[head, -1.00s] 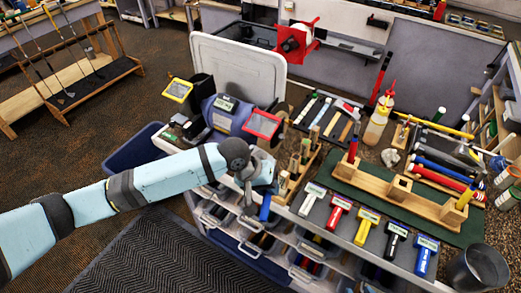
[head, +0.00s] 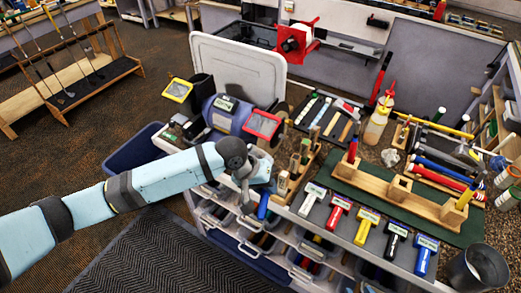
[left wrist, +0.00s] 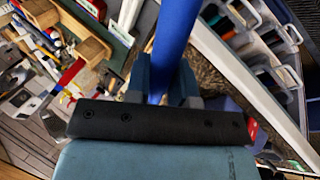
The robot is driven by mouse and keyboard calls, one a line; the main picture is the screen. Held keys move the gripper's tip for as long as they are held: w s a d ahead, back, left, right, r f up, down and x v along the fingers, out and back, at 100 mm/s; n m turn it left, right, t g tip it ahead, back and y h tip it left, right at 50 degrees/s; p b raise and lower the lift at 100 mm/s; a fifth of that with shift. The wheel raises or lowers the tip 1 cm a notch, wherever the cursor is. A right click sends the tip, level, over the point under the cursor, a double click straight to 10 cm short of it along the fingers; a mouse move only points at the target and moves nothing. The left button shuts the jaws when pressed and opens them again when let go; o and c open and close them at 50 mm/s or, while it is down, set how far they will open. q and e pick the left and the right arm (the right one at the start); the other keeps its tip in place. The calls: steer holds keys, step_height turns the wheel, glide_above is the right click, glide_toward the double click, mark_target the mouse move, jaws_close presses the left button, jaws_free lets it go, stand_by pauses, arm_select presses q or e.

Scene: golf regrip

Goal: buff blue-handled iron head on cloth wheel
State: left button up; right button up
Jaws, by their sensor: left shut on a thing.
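My left gripper (head: 256,180) is shut on a blue handle (head: 263,206) in front of the bench edge. In the left wrist view the blue handle (left wrist: 175,42) stands between the two fingers of the left gripper (left wrist: 162,78). The iron head on this handle is not clear in either view. The grey-blue buffing machine (head: 227,114) stands on the bench behind my wrist, with a yellow-framed shield (head: 178,90) and a red-framed shield (head: 264,124). I cannot make out its cloth wheel clearly. My right gripper is not in view.
A wooden rack (head: 299,165) with upright pieces stands close right of my left gripper. Several coloured tools, such as a red one (head: 338,209), lie along the front edge. A large grey lid (head: 245,68) leans behind the machine. Bins hang below the bench.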

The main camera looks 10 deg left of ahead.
arm_select(q)
steer(key=shift+d+r, duration=0.1)
steer(key=shift+d, duration=0.1)
steer(key=shift+s, duration=0.15)
steer(key=shift+s+a, duration=0.15)
steer(key=shift+s, duration=0.1)
steer(key=shift+s+a, duration=0.25)
steer(key=shift+s, duration=0.4)
steer(key=shift+s+a, duration=0.2)
steer(key=shift+s, duration=0.4)
steer(key=s+a, duration=0.2)
steer(key=s, duration=0.3)
steer(key=shift+s, duration=0.35)
